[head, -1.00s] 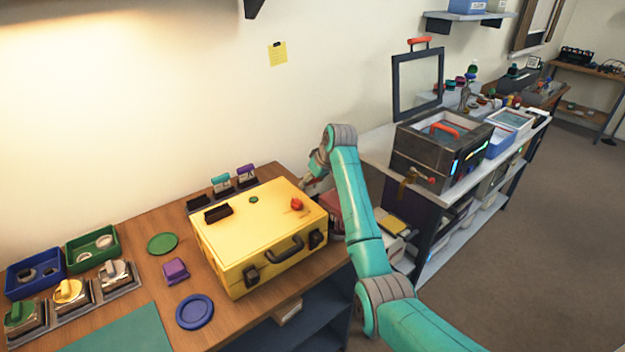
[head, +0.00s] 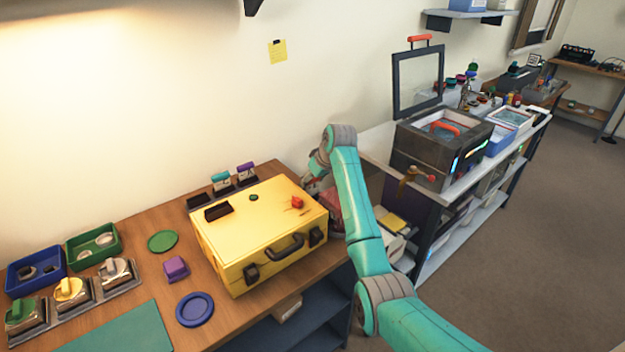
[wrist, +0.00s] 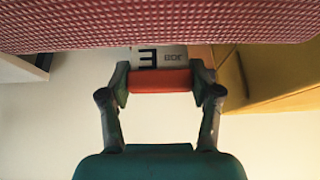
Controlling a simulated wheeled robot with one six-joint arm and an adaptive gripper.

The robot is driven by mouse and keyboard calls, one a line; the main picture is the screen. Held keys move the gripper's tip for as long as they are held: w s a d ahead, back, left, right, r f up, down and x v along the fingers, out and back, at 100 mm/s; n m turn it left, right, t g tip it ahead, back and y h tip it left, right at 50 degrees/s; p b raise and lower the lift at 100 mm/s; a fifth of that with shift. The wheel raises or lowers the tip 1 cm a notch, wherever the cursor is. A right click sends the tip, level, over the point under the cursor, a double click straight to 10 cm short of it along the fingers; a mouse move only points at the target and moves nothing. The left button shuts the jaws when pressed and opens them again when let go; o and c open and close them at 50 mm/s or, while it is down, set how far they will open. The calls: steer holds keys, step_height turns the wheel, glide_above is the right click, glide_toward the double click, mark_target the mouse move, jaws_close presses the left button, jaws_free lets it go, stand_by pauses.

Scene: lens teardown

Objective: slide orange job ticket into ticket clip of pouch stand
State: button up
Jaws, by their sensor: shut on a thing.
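My gripper (wrist: 160,82) is shut on the orange end of the job ticket (wrist: 160,79) in the wrist view. The ticket's white printed part, with a large dark letter and "JOB" (wrist: 172,57), extends past the fingers. Its far edge is hidden behind a red textured surface (wrist: 160,25), apparently the pouch, which fills the top of that view. In the head view a reddish piece (head: 330,200) shows between the yellow case and my arm. My gripper is mostly hidden there behind my arm. I cannot make out the ticket clip in either view, nor whether the ticket touches it.
A yellow case (head: 265,235) stands on the wooden bench, close to my arm; its yellow side seems to show at right in the wrist view (wrist: 262,75). Small card holders (head: 222,182) stand behind it. A shelf unit with a grey machine (head: 440,155) is at right.

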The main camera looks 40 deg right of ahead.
steer(key=shift+f, duration=0.6)
stand_by(0.3)
steer(key=o, duration=1.2)
steer(key=shift+r, duration=4.55)
